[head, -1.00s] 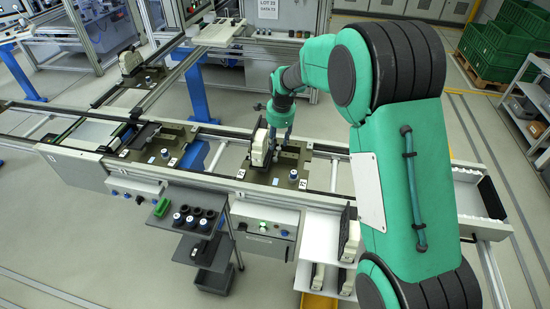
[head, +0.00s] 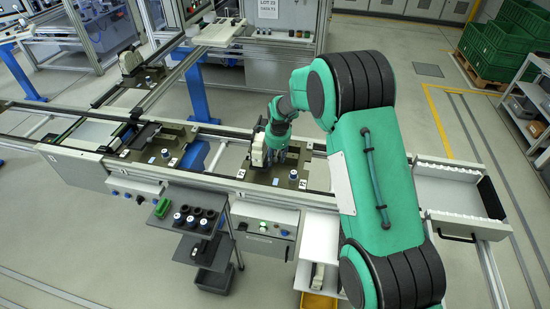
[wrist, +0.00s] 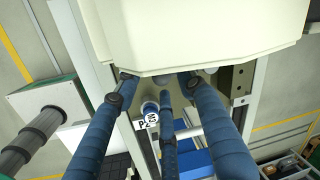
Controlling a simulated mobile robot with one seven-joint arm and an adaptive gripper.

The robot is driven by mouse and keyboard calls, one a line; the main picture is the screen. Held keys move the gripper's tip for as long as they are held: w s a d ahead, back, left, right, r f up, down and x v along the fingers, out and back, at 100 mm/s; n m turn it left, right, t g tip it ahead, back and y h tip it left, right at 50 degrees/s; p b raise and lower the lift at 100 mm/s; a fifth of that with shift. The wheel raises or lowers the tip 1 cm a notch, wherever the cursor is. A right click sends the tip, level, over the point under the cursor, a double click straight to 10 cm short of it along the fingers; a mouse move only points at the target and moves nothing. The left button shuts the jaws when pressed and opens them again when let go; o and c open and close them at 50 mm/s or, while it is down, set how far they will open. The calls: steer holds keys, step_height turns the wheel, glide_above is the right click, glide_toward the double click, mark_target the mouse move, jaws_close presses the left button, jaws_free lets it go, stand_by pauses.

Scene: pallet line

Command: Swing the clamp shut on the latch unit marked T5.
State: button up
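A cream latch unit (head: 259,149) stands upright on a dark olive pallet (head: 262,177) on the line in the head view. My gripper (head: 272,158) is just right of this unit and partly covers it. In the wrist view the cream body (wrist: 190,35) fills the top. My gripper's blue fingers (wrist: 158,85) are spread apart, with their tips at the body's lower edge; I cannot tell whether they touch it. No object shows between them. I cannot read a T5 mark, and I cannot make out the clamp.
A second pallet (head: 160,145) is to the left on the line. A dark shelf cart (head: 199,226) stands in front. A white tray (head: 446,190) is at the right end.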

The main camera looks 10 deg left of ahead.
steer(key=shift+f, duration=0.25)
jaws_close()
stand_by(0.5)
steer(key=shift+w+d+r+n+g+y+b, duration=0.1)
steer(key=shift+w+d+n+g+b, duration=0.5)
steer(key=shift+w+d+n, duration=1.6)
steer(key=shift+w+d+f+n+g+y+b, duration=0.1)
steer(key=shift+w+d+n+g+b, duration=0.45)
steer(key=shift+n, duration=3.25)
steer(key=shift+w+d+r+n+g+y+b, duration=0.1)
steer(key=shift+w+d+n+g+b, duration=0.25)
steer(key=shift+w+d+n+b, duration=1.8)
steer(key=shift+s+a+n+p, duration=0.7)
steer(key=shift+a+n+p, duration=0.3)
steer(key=shift+p, duration=0.2)
